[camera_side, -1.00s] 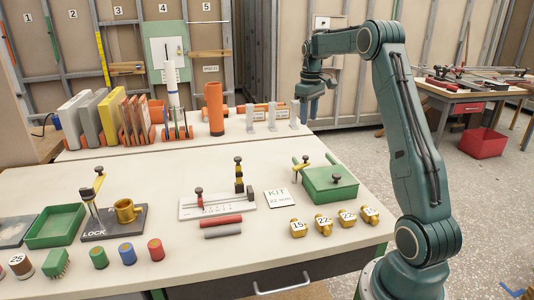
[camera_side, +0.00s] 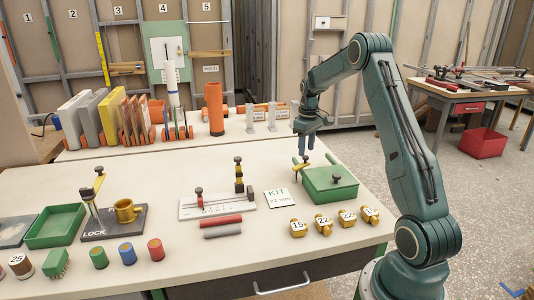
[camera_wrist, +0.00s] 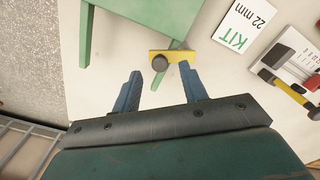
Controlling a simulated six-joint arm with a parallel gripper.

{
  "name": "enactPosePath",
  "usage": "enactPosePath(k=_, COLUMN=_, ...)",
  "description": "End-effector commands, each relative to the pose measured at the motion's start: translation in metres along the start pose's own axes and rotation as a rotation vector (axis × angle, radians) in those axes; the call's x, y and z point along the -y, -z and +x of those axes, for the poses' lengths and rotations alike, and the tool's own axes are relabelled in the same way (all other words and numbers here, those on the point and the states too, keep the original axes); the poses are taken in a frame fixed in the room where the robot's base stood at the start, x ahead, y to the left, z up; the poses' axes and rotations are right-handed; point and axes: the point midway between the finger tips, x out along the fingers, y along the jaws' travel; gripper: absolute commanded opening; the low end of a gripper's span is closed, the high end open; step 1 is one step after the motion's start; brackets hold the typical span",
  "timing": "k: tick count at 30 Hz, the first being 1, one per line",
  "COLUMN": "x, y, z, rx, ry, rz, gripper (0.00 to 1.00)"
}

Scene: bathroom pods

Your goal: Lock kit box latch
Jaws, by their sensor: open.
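The KIT 22 mm card (camera_side: 277,199) lies left of the box. Several brass fittings (camera_side: 323,222) stand in front. A white gauge plate (camera_side: 218,204) with upright dark-knobbed posts is farther left. Grey clips (camera_side: 272,120) stand on the rear bench behind my gripper.

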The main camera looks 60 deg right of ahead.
Motion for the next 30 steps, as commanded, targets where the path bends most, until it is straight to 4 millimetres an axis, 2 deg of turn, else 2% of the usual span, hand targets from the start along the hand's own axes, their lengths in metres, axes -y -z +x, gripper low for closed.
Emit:
enactPosePath(k=6, x=0.000, y=0.000, z=0.019, rx=0.001, ry=0.000, rz=0.000, gripper=0.43)
enactPosePath(k=17, x=0.000, y=0.000, z=0.023, rx=0.000, ry=0.000, rz=0.000, gripper=0.43)
enactPosePath(k=18, x=0.000, y=0.000, z=0.023, rx=0.000, ry=0.000, rz=0.000, gripper=0.41)
enactPosePath(k=24, x=0.000, y=0.000, z=0.023, rx=0.000, ry=0.000, rz=0.000, gripper=0.02)
enactPosePath(k=30, x=0.000, y=-0.001, z=0.023, rx=0.000, ry=0.000, rz=0.011, gripper=0.00)
